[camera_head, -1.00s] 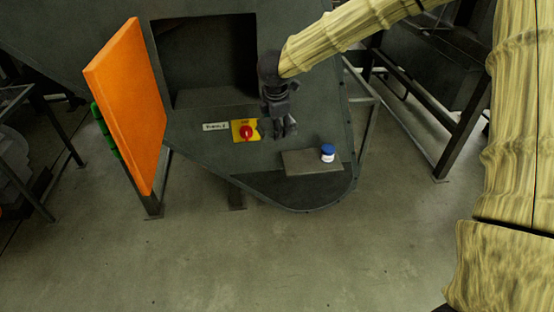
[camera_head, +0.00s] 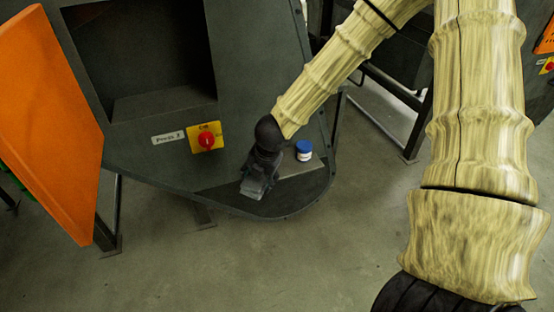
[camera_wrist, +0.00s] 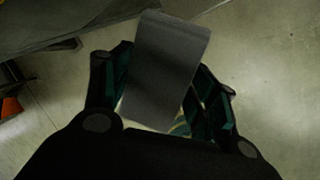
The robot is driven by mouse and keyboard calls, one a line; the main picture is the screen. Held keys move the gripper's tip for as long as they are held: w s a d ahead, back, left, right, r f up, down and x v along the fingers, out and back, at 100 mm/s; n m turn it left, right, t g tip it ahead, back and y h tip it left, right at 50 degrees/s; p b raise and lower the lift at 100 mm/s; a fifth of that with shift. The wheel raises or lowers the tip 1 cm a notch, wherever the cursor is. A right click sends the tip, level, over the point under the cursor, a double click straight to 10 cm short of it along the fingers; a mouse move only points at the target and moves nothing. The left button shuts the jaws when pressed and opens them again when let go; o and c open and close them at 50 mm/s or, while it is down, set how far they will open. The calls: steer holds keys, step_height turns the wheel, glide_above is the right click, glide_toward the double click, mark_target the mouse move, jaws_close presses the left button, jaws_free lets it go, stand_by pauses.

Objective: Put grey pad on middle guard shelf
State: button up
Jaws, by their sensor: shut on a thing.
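A grey rectangular pad (camera_wrist: 166,68) is between the fingers of my gripper (camera_wrist: 160,100) in the wrist view, its far end sticking out past them. My gripper also shows in the head view (camera_head: 257,180), pointing down, with the pad (camera_head: 253,194) faint at its tip. It is in front of the left part of the small grey shelf (camera_head: 300,167) low on the dark guard. The gripper and arm hide part of this shelf. I cannot tell whether the pad touches anything below it.
A white jar with a blue lid (camera_head: 303,150) stands on the shelf, right of my gripper. A red knob on a yellow plate (camera_head: 206,138) is to the left. An orange panel (camera_head: 45,120) stands further left. Open concrete floor (camera_head: 200,265) lies in front.

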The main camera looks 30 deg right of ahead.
steer(key=w+d+p, duration=0.2)
steer(key=w+d, duration=0.1)
steer(key=w+d+p, duration=0.2)
steer(key=w+d, duration=0.1)
steer(key=d, duration=0.1)
steer(key=w+d+f+p, duration=0.1)
steer(key=w+d+p, duration=0.1)
steer(key=w+d, duration=0.1)
steer(key=shift+w+d, duration=0.15)
steer(key=shift+w+d+f+b, duration=0.15)
steer(key=shift+f+b, duration=0.65)
steer(key=shift+f, duration=1.1)
steer(key=o, duration=1.1)
steer(key=shift+c, duration=0.2)
steer(key=shift+r, duration=0.1)
